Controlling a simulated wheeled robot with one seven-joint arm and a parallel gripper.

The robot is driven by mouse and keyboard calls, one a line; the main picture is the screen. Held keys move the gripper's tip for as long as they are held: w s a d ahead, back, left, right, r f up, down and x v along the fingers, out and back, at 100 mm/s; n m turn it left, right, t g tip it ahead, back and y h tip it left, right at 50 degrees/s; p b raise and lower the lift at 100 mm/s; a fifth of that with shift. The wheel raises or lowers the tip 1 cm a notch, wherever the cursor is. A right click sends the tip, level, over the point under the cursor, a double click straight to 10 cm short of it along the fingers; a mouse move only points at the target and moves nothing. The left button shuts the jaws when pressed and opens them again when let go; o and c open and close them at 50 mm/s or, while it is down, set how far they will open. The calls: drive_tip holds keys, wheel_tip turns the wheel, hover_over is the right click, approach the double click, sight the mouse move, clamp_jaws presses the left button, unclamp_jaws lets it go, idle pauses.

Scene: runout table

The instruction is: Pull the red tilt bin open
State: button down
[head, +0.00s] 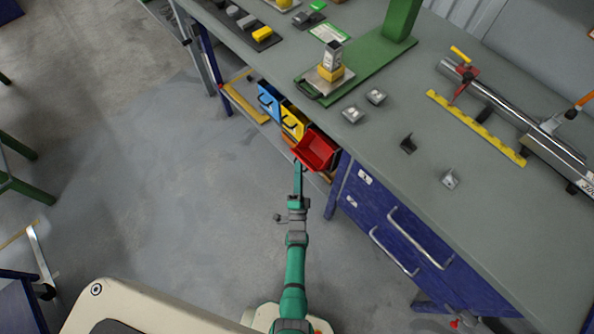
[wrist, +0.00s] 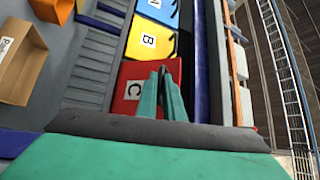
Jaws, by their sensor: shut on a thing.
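The red tilt bin (head: 316,150) sits under the front edge of the bench, at the right end of a row of bins. It is tipped outward, and its hollow inside shows from above in the head view. In the wrist view its red face (wrist: 131,82) carries a label with the letter C. My gripper (head: 298,168) is at the front of the red bin, shut on it. In the wrist view the green fingers (wrist: 161,92) stand close together against the red face. The exact spot they grip is hidden behind them.
A yellow bin (head: 292,121) marked B and a blue bin (head: 268,99) sit beside the red one. A blue drawer cabinet (head: 400,235) with bar handles stands just right of it. The floor (head: 190,170) in front of the bins is clear.

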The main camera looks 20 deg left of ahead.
drive_tip(key=shift+w+d+f+h, duration=0.1)
drive_tip(key=shift+w+d+h, duration=0.2)
drive_tip(key=shift+d, duration=0.25)
drive_tip(key=c, duration=2)
unclamp_jaws()
drive_tip(key=shift+c, duration=0.2)
drive_tip(key=shift+o, duration=0.7)
drive_tip(key=shift+s+a, duration=0.1)
drive_tip(key=shift+a, duration=0.1)
drive_tip(key=v, duration=1)
drive_tip(key=shift+s+d+f, duration=0.15)
drive_tip(key=shift+s, duration=0.2)
